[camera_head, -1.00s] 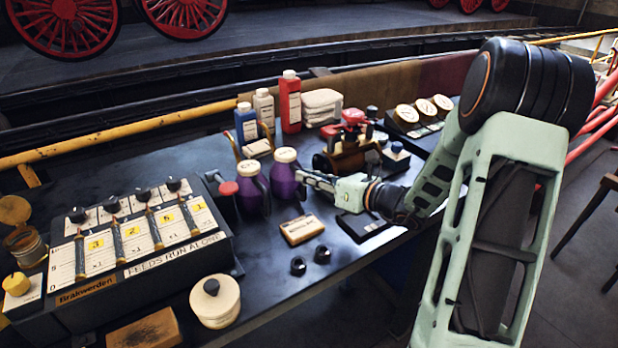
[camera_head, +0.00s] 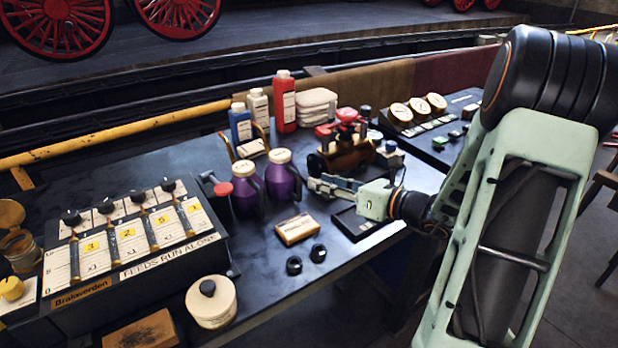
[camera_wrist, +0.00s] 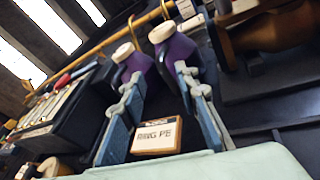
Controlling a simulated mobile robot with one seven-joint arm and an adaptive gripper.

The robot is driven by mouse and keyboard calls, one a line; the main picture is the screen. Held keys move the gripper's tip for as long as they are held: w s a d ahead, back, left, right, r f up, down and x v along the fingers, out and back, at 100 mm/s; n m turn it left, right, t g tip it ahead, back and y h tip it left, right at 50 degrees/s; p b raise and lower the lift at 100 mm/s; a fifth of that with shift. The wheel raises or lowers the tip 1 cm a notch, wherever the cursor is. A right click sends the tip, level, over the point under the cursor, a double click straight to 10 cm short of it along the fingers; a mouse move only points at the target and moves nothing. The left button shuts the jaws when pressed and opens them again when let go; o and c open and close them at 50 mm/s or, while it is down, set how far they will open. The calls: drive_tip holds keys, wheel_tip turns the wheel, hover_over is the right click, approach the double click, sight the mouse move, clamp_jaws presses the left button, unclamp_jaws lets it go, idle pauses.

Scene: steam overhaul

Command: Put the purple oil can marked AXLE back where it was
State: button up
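Two purple oil cans with cream caps stand upright side by side on the dark bench, a left one (camera_head: 247,190) and a right one (camera_head: 282,180). Their cap lettering is too small to read surely, so I cannot tell which is marked AXLE. In the wrist view the left can (camera_wrist: 137,65) and the right can (camera_wrist: 180,50) show beyond my fingers. My gripper (camera_head: 314,184) is just right of the right can, with a small gap between them. In the wrist view my gripper (camera_wrist: 156,85) has its fingers spread, with nothing held.
A wooden-framed label block (camera_head: 296,229) and two small black rings lie in front of the cans. A red-topped plunger (camera_head: 222,190) is left of them. Blue, white and red bottles (camera_head: 284,102) stand behind. A brown and red valve fitting (camera_head: 345,150) is close behind my gripper.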

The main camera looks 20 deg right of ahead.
drive_tip(key=v, duration=0.5)
drive_tip(key=shift+s+d, duration=0.1)
drive_tip(key=shift+s, duration=0.1)
